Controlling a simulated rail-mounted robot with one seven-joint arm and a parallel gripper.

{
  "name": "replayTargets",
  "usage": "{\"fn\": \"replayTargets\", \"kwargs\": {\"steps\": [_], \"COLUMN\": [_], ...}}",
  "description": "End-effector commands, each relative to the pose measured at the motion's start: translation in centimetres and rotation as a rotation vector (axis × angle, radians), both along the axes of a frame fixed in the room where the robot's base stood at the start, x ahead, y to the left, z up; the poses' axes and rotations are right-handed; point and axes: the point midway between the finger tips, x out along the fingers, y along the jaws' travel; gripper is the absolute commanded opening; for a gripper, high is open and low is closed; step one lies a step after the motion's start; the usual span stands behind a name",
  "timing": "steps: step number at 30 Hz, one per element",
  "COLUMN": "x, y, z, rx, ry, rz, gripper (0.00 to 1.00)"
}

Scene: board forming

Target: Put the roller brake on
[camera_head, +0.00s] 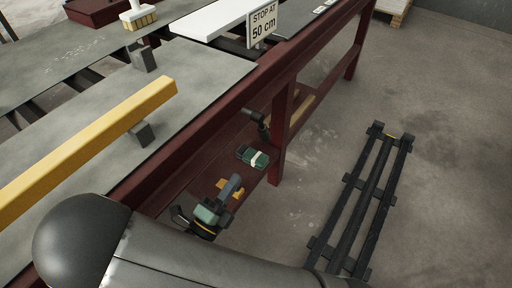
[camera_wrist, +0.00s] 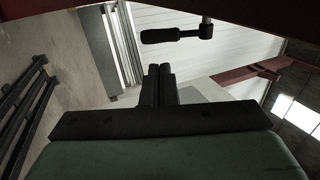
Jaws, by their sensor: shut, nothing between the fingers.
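A black lever with a thick grip, which looks like the roller brake (camera_wrist: 175,35), shows in the wrist view above and beyond my fingertips. Its grip lies nearly level, and its right end joins a short upright rod. In the head view a dark lever (camera_head: 254,115) sticks out under the table's edge near a red leg. My gripper (camera_wrist: 160,70) is shut and empty in the wrist view, with a visible gap between its fingertips and the lever. In the head view my arm crosses the bottom, and my gripper is out of sight.
A red-framed table (camera_head: 205,110) carries a yellow beam (camera_head: 90,145) and a "STOP AT 50 cm" sign (camera_head: 262,24). Its lower shelf holds a green power tool (camera_head: 212,212) and a smaller green item (camera_head: 253,157). A black rail frame (camera_head: 365,200) lies on otherwise clear floor.

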Motion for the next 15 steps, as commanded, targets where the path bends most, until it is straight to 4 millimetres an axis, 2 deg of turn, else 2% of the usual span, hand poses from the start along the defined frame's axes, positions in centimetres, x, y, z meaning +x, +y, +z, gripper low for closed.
{"fn": "replayTargets", "kwargs": {"steps": [9,15], "x": [5.3,7.5], "y": [-3.9,-5.5], "z": [2.2,3.2], "rx": [0.001,0.000], "ry": [0.000,0.002], "rz": [-0.005,-0.003], "gripper": [0.00,0.00]}}
